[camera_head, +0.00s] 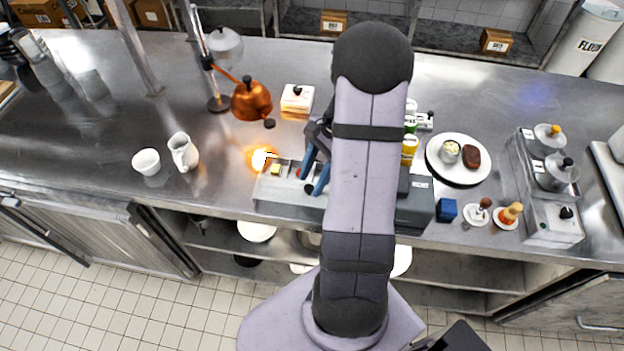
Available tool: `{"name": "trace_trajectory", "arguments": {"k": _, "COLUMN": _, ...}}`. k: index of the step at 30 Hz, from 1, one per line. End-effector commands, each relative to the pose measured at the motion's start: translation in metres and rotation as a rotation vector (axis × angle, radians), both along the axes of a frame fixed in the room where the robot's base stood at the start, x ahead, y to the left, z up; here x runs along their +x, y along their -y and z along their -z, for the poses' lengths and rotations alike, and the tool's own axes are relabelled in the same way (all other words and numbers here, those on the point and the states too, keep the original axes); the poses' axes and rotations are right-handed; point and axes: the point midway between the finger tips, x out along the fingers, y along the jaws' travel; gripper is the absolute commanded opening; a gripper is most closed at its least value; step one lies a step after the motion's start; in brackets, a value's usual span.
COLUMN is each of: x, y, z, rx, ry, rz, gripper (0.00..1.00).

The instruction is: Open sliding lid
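A long low metal container (268,197) stands at the front edge of the counter, and my arm hides its middle. Its left part shows a light top with a small yellow block and a red spot near it. A dark grey section (415,205) shows to the right of my arm; I cannot tell which part is the sliding lid. My gripper (310,186) points down over the container's left part. Its two blue fingers stand apart, with a small dark knob (308,189) between or just below the tips. I see no clear grip on it.
A copper kettle (251,100), a lit lamp-like glow (261,158), a white jug (183,152) and a cup (146,162) stand left. A plate (443,172), blue block (446,210) and pots unit (545,230) stand right. Bottles stand close behind my arm.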

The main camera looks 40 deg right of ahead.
Motion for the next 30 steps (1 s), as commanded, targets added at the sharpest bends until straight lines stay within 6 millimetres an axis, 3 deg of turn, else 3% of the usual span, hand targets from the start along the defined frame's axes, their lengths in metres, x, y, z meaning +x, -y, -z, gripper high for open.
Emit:
{"name": "trace_trajectory", "arguments": {"k": 15, "x": 0.000, "y": 0.024, "z": -0.055, "rx": -0.002, "ry": 0.001, "rz": -0.001, "gripper": 0.38}}
{"name": "trace_trajectory", "arguments": {"k": 30, "x": -0.001, "y": 0.025, "z": -0.059, "rx": -0.001, "ry": -0.001, "rz": 0.000, "gripper": 0.38}}
